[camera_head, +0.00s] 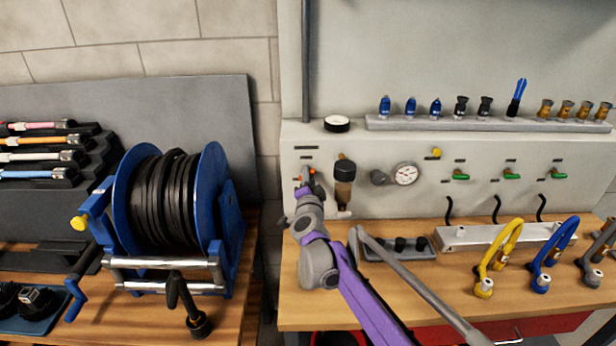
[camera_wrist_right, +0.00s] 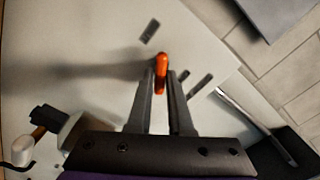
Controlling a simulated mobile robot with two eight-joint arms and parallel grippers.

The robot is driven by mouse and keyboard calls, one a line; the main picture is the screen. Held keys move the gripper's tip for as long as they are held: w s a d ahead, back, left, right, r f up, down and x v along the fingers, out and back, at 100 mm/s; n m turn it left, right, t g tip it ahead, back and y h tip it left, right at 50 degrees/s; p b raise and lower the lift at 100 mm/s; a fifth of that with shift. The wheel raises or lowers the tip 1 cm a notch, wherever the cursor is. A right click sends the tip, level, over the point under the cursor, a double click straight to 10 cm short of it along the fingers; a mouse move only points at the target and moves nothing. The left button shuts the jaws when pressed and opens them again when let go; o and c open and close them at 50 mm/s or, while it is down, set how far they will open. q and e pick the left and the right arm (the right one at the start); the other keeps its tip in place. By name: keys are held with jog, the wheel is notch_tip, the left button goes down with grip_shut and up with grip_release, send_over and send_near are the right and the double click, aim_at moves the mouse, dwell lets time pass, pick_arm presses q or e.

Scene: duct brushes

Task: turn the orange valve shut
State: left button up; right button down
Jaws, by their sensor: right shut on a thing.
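The orange valve (camera_head: 312,172) is on the front of the pale grey panel, at its left end, mostly hidden behind my right gripper in the head view. In the right wrist view its orange handle (camera_wrist_right: 162,65) stands between the tips of the two dark fingers, nearly in line with them. My right gripper (camera_head: 306,182) is shut on this handle, with its purple arm reaching up from below. It also shows in the right wrist view (camera_wrist_right: 161,82). My left gripper is in no view.
A filter unit (camera_head: 344,180) and a pressure gauge (camera_head: 405,174) sit right of the valve. Green-handled valves (camera_head: 460,175) lie further right. A grey rod (camera_head: 415,285) crosses the bench beside my arm. A blue hose reel (camera_head: 165,205) stands to the left.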

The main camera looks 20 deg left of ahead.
jog(key=m+p, duration=0.1)
jog(key=m, duration=0.5)
jog(key=shift+f, duration=0.15)
jog(key=shift+m, duration=0.3)
jog(key=c, duration=0.9)
grip_release()
jog(key=shift+o, duration=0.2)
jog(key=b+v, duration=0.1)
jog(key=v, duration=1)
jog(key=shift+b, duration=0.3)
jog(key=shift+w, duration=0.1)
